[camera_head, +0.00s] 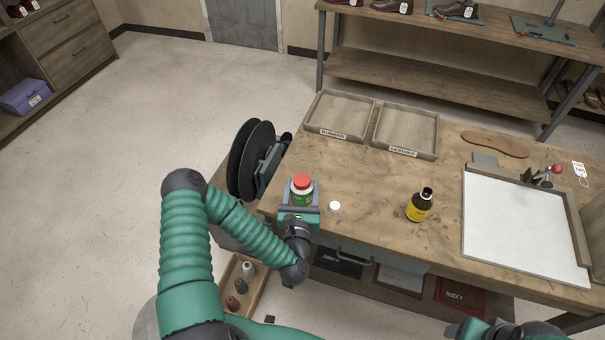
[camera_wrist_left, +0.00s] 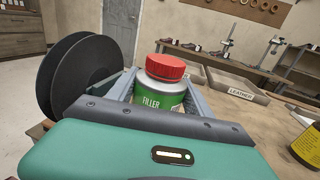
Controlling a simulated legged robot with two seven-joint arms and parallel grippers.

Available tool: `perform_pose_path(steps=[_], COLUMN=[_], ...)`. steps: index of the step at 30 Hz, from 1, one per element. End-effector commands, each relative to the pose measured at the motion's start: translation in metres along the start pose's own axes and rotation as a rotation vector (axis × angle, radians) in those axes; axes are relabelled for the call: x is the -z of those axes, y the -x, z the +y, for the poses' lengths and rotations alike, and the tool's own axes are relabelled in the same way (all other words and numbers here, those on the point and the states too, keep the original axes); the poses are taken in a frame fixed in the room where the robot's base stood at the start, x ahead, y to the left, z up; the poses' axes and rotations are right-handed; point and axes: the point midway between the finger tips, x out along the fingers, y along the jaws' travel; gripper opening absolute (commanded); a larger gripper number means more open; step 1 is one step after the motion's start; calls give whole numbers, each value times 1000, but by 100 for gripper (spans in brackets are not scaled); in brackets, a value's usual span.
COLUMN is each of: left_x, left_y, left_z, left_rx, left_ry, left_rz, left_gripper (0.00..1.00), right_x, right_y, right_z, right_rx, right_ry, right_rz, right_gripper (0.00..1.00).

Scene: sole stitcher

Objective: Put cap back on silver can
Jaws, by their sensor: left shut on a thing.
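A silver-grey can (camera_head: 302,195) with a green FILLER label stands near the front left edge of the workbench; it also shows in the left wrist view (camera_wrist_left: 160,97). A red cap (camera_head: 301,181) sits on top of it; whether it is seated fully I cannot tell. My left gripper (camera_head: 300,193) is shut on the can, one finger on each side. A small white round piece, perhaps a cap (camera_head: 335,207), lies on the bench just right of the can. My right arm shows partly at the bottom right edge; its fingertips are not clear.
A dark bottle with a yellow label (camera_head: 418,206) stands to the right. Two wooden trays (camera_head: 405,154) are at the back, a framed white board (camera_head: 515,230) at the right. Black discs (camera_head: 250,160) stand left of the bench. Bench front centre is mostly clear.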

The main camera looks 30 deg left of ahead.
Motion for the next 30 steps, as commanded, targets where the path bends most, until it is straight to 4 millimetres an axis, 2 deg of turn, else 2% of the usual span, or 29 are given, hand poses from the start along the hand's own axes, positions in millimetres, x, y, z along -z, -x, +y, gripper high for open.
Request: perform_pose_path(steps=[6, 10, 13, 22, 30], left_x=[5, 8, 9, 12, 45], left_y=[-58, -80, -87, -86, -86], left_z=[5, 5, 6, 5, 5], left_rx=[-4, -2, -1, -1, 0], left_ry=[0, 1, 1, 1, 1], left_rz=[-2, -1, 1, 3, 2], left_gripper=[0, 0, 0, 0, 0], right_x=[1, 1, 1, 1, 1], right_y=[5, 6, 6, 5, 6], right_z=[0, 0, 0, 0, 0], right_rx=[0, 0, 0, 0, 0], right_ry=[0, 0, 0, 0, 0], right_rz=[0, -1, -1, -1, -1], right_gripper=[67, 67, 67, 67, 67])
